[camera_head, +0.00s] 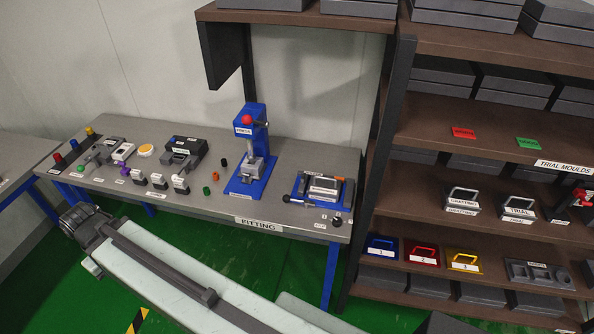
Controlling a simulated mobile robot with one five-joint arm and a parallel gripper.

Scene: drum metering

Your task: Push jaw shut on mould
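A clamping fixture with a blue base (299,196) stands at the right end of the fitting table. A grey mould (323,187) with a white label sits in it, between grey jaw parts. A rod with a dark round knob (337,221) is at its front right. The gap between jaw and mould is too small to judge. My gripper (80,224) is at the far end of my arm, at the left, in front of the table and well away from the fixture. Its fingers cannot be made out, nor whether it holds anything.
A blue press (249,150) with a red knob stands left of the fixture. Several small devices and coloured caps fill the table's left part. A brown shelf unit (480,226) with moulds and coloured trays rises close at the right. Green floor (270,262) is open before the table.

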